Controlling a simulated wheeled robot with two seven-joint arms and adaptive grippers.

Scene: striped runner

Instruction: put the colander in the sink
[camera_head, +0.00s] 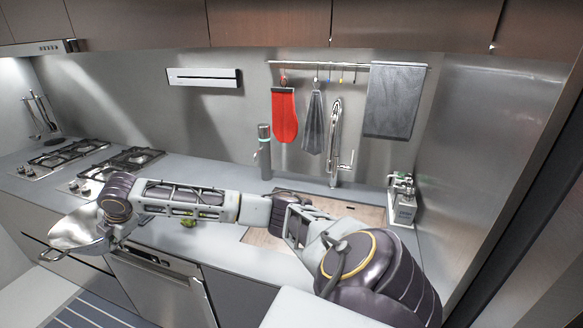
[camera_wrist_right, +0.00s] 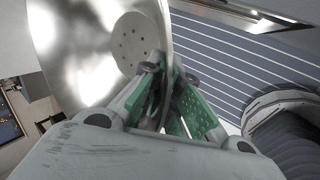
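The colander (camera_head: 78,228) is a shiny metal bowl with a loop handle, held in the air at the left, in front of the counter edge. In the right wrist view the colander (camera_wrist_right: 95,60) shows its round patch of holes. My right gripper (camera_head: 115,240) reaches across the picture to it; in the wrist view the green-padded fingers (camera_wrist_right: 168,95) are closed on the colander's edge. The sink (camera_head: 372,214) seems to be the tan rectangular area under the tap (camera_head: 335,145), partly hidden by my right arm. My left gripper is not in view.
Gas burners (camera_head: 130,158) stand on the counter at the left. A dark cylinder (camera_head: 265,152) stands at the back, and a small appliance (camera_head: 403,198) right of the sink. A green item (camera_head: 188,222) lies behind my arm. A red mitt (camera_head: 284,115) and towels hang above.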

